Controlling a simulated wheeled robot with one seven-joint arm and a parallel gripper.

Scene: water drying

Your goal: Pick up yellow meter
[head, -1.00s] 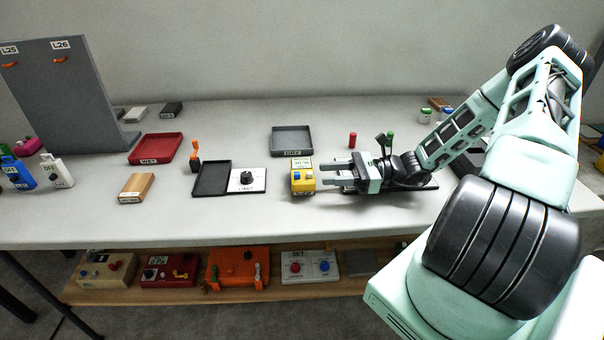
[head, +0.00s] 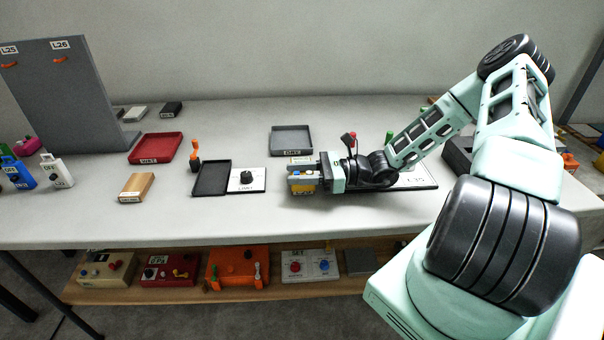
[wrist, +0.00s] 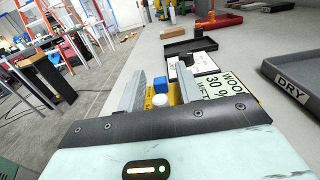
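The yellow meter (head: 305,188) stands on the table near its front edge, partly hidden by my gripper's fingers in the head view. In the wrist view, its yellow body (wrist: 172,92), a blue knob and a white knob show between the fingers. My gripper (head: 303,179) is at the meter from the right, with a finger on either side. The fingers (wrist: 158,92) are apart; whether they press on the meter is unclear.
A grey DRY tray (head: 292,140) lies behind the meter. A black tray (head: 211,178) and a white panel with a black knob (head: 255,185) are to the left. A red WET tray (head: 155,148) and a wooden block (head: 136,187) are farther left. The table front is clear.

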